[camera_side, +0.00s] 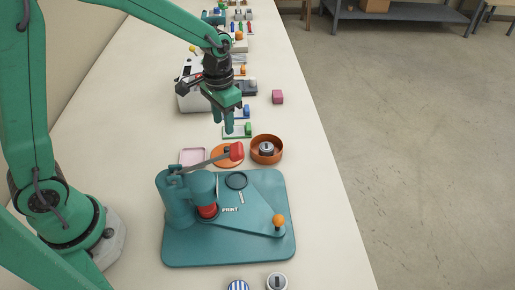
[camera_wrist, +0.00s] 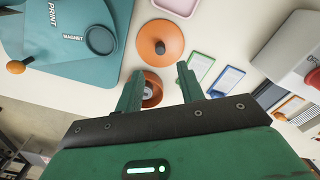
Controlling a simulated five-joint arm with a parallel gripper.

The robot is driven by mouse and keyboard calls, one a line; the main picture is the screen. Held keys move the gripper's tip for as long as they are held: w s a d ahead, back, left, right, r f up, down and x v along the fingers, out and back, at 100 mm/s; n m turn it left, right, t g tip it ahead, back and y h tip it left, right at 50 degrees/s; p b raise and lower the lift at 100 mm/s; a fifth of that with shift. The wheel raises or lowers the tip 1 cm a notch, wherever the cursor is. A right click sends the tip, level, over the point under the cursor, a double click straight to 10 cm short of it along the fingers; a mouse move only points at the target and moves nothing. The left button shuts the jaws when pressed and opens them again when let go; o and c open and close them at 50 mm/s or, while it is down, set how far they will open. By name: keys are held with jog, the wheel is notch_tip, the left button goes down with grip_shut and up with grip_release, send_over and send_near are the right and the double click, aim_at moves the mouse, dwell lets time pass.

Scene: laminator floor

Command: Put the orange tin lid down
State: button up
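The orange tin lid (camera_side: 221,158) lies flat on the table behind the teal press, partly covered by the press's red-ended lever in the side view. In the wrist view the lid (camera_wrist: 161,35) shows whole, with its small knob up, beyond my fingertips. The orange tin (camera_side: 279,151) stands open to the right of the lid in the side view, with a grey round piece inside. It also shows between my fingers in the wrist view (camera_wrist: 156,79). My gripper (camera_side: 222,127) is open and empty, raised above the table and apart from the lid; in the wrist view its fingers (camera_wrist: 160,70) are spread.
The teal press (camera_side: 180,250) fills the near table. A pink tray (camera_side: 192,156) lies left of the lid. Green and blue frames (camera_wrist: 198,66), a white machine (camera_side: 190,98) and a pink block (camera_side: 277,97) are farther back. Bare table runs along the right edge.

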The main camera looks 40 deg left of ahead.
jog(key=shift+r, duration=1.3)
jog(key=s+a+r+n+t, duration=0.1)
jog(key=s+a+r+t, duration=0.1)
jog(key=s+r, duration=0.3)
jog(key=s+a+r+n+t, duration=0.1)
jog(key=s+a+r+t, duration=0.2)
jog(key=s, duration=0.9)
notch_tip(320, 180, up, 4)
jog(key=shift+s+f+t, duration=0.2)
jog(key=shift+s+t, duration=0.1)
jog(key=shift+s, duration=0.1)
